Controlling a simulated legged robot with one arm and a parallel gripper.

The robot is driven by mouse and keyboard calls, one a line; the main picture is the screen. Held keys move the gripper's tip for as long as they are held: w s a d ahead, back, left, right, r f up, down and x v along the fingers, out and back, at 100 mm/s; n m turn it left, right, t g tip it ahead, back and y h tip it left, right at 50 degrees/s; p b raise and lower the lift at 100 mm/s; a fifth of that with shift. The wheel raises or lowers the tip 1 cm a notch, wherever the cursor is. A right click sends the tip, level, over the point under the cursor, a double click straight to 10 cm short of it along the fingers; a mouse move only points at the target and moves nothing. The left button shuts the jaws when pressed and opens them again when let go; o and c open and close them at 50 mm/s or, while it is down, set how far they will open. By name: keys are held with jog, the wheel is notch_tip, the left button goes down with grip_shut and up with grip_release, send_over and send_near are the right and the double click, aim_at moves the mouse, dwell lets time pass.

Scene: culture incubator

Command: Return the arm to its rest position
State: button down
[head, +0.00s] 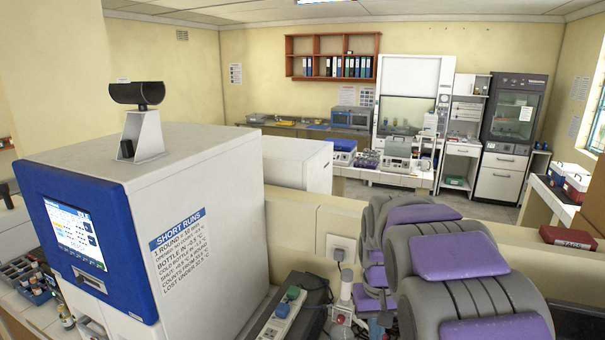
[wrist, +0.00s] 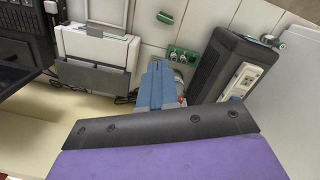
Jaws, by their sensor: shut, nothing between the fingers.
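My arm's thick grey links with purple pads (head: 440,255) fill the lower right of the head view, folded close together. My gripper is hidden behind them there. In the wrist view, my gripper (wrist: 158,72) shows as two blue-grey fingers side by side, past the dark and purple edge of my arm. The fingers are shut with nothing between them. They point towards a pale tiled wall and the gear along it. I cannot tell whether they touch anything.
A white incubator (head: 215,215) with a blue front and screen stands at the left. Beside my arm are a power strip (head: 281,312) and a wall socket (head: 341,249). The wrist view shows a black box (wrist: 225,70) and a white device (wrist: 95,60). A red box (head: 567,237) lies right.

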jog(key=s+f+b, duration=0.4)
jog(key=s+f, duration=0.1)
jog(key=s, duration=0.5)
jog(key=s+a+f+b, duration=0.1)
jog(key=s+f+b, duration=0.3)
jog(key=s, duration=0.7)
jog(key=s+f+g+b, duration=0.1)
jog(key=s+f+b, duration=0.3)
jog(key=s, duration=0.7)
notch_tip(320, 180, down, 2)
jog(key=shift+a+f+b, duration=0.1)
jog(key=shift+a+b, duration=0.05)
jog(key=shift+b, duration=0.15)
dwell(0.6)
